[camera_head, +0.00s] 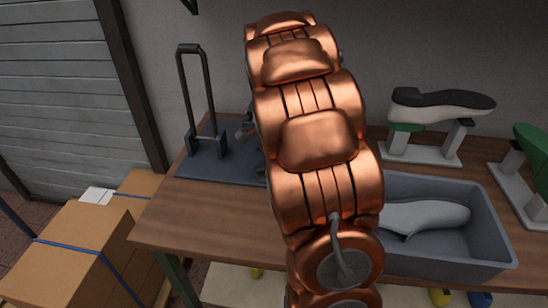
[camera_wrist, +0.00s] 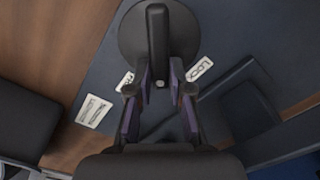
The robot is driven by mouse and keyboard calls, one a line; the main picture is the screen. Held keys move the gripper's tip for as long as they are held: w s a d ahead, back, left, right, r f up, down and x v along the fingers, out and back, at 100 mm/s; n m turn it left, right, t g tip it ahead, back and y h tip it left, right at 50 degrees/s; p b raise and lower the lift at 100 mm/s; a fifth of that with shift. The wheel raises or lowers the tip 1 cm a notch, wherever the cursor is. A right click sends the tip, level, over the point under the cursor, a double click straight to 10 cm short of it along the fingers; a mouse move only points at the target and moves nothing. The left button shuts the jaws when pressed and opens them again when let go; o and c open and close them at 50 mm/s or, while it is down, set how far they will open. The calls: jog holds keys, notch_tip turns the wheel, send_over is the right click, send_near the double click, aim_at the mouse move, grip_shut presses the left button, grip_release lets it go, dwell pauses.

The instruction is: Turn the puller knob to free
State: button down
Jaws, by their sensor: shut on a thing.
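The puller knob (camera_wrist: 157,35) is a dark round disc with a raised bar across it, at the top middle of the wrist view. Its bar lies upright in the picture, between a white "LOCK" label (camera_wrist: 199,69) on the right and a partly hidden label (camera_wrist: 125,82) on the left, which seems to start with "FR". My gripper (camera_wrist: 160,76) is shut on the lower end of the bar, a finger on each side. In the head view the dark puller base (camera_head: 200,165) with its tall upright frame (camera_head: 208,95) stands at the bench's back left; my arm hides the knob.
A grey bin (camera_head: 440,265) holding a pale shoe last (camera_head: 425,216) is right of my arm.

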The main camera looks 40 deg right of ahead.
jog(key=m, duration=0.1)
jog(key=m+p, duration=0.1)
jog(key=m, duration=0.2)
jog(key=shift+s+a+r, duration=0.15)
jog(key=shift+s, duration=0.15)
jog(key=shift+s+a+m+p, duration=0.1)
jog(key=shift+m+p, duration=0.3)
jog(key=shift+m, duration=0.5)
jog(key=shift+s+a+m+p, duration=0.1)
jog(key=shift+m+p, duration=0.3)
jog(key=shift+m, duration=0.5)
jog(key=c, duration=1.1)
grip_release()
jog(key=shift+o, duration=0.2)
notch_tip(320, 180, up, 12)
